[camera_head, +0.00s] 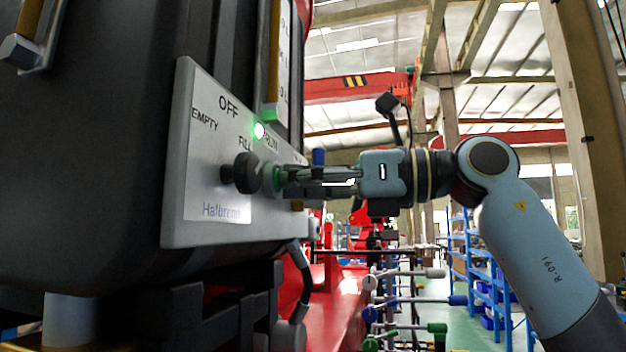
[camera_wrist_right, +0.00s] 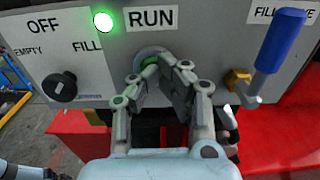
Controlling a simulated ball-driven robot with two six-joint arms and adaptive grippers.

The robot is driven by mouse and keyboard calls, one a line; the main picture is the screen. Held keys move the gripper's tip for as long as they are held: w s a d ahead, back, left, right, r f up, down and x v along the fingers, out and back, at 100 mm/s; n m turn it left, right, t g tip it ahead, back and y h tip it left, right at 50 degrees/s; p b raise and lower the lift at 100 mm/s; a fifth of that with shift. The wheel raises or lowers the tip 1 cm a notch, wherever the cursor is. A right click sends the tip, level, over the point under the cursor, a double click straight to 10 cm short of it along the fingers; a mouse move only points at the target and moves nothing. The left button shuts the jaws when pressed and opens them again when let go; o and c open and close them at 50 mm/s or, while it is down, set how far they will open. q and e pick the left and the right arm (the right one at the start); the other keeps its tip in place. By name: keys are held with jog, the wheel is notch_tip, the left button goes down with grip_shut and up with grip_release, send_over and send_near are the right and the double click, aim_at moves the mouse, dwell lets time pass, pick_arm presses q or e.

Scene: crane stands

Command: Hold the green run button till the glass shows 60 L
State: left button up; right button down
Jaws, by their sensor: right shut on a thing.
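In the head view my right gripper (camera_head: 281,180) reaches in from the right to the control panel, its fingertips at the green run button (camera_head: 268,179). In the right wrist view the fingers (camera_wrist_right: 146,84) close together at the button (camera_wrist_right: 150,61) under the RUN label, covering part of it. The green lamp (camera_head: 259,130) beside RUN is lit; it also shows in the right wrist view (camera_wrist_right: 104,21). The narrow upright glass (camera_head: 275,45) above the panel is seen at a steep angle; its level cannot be read.
A black knob (camera_head: 243,172) with OFF, EMPTY and FILL labels sits left of the button. A blue-handled valve lever (camera_wrist_right: 280,41) stands to the right, near the fingers. Several coloured levers (camera_head: 405,302) and blue shelves (camera_head: 470,250) are beyond.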

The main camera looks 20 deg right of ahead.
pick_arm(q)
jog(key=shift+d, duration=0.4)
jog(key=shift+a, duration=0.3)
pick_arm(e)
jog(key=shift+a, duration=0.1)
